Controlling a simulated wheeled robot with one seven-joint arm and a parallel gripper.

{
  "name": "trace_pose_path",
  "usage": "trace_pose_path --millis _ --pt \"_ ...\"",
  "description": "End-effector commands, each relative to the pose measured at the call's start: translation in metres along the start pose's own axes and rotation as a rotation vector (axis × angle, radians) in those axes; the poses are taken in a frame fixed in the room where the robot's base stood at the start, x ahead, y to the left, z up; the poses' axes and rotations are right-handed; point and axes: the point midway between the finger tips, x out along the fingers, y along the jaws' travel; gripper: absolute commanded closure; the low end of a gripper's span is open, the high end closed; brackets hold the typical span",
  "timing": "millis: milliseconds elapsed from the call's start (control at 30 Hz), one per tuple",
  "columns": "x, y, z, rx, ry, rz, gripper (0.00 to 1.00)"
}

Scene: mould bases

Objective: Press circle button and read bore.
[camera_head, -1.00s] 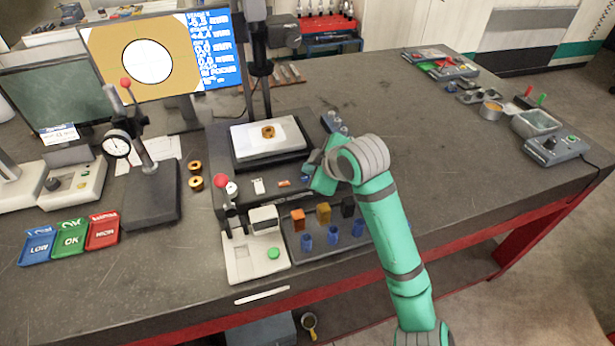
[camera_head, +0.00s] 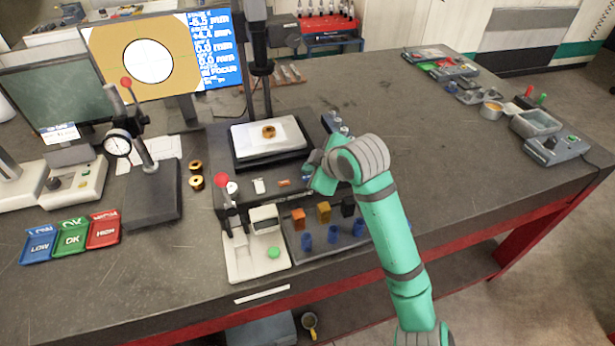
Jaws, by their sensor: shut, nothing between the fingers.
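The measuring microscope's base (camera_head: 222,207) has a row of small keys along its front. A white round button (camera_head: 232,187) is at the left, with a white squarish key (camera_head: 258,186) and an orange key (camera_head: 284,183) to its right. A brass ring (camera_head: 269,132) lies on the white stage (camera_head: 245,140). The monitor (camera_head: 165,50) shows a white circle on orange and a blue readout panel (camera_head: 214,48) whose small digits are hard to read. My gripper (camera_head: 312,178) is shut and empty at the base's right end, right of the keys. My wrist partly hides its fingers.
A dial gauge stand (camera_head: 152,195) with a red knob is at left. LOW, OK and HIGH trays (camera_head: 72,240) lie front left. The table's right middle is clear.

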Motion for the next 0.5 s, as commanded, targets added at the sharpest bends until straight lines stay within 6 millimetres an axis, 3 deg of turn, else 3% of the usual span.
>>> trace_pose_path --millis 500 --pt "0.0045 -0.0028 0.0032 0.0 0.0 0.0 1.0"
